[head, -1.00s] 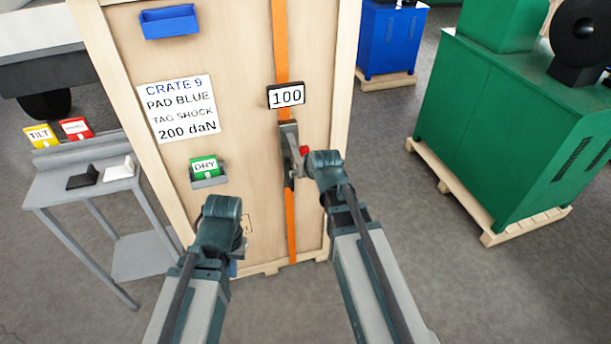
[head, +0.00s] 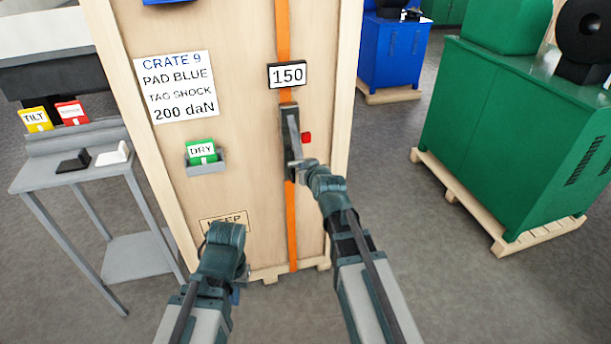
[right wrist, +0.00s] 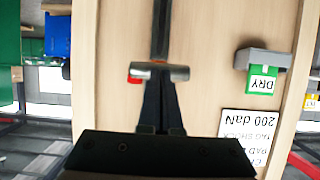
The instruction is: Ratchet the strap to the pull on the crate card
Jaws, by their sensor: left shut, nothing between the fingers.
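The crate card (head: 178,87) on the crate's face reads CRATE 9, PAD BLUE, TAG SHOCK, 200 daN. The orange strap (head: 291,225) runs down the crate. The display (head: 287,75) on it reads 150. Below it is the ratchet (head: 290,130), with a red piece (head: 306,137) at its right side. My right gripper (head: 303,168) is at the ratchet's lower end. In the right wrist view its fingers close on the ratchet's handle bar (right wrist: 160,70). My left gripper (head: 238,272) is shut and empty, low before the crate, its fingertips mostly hidden.
A green DRY tag (head: 202,152) sits in a holder on the crate. A grey side table (head: 50,180) at left holds yellow TILT and red tags, with a black and a white block. A green machine (head: 520,140) stands on a pallet at right. Floor between is clear.

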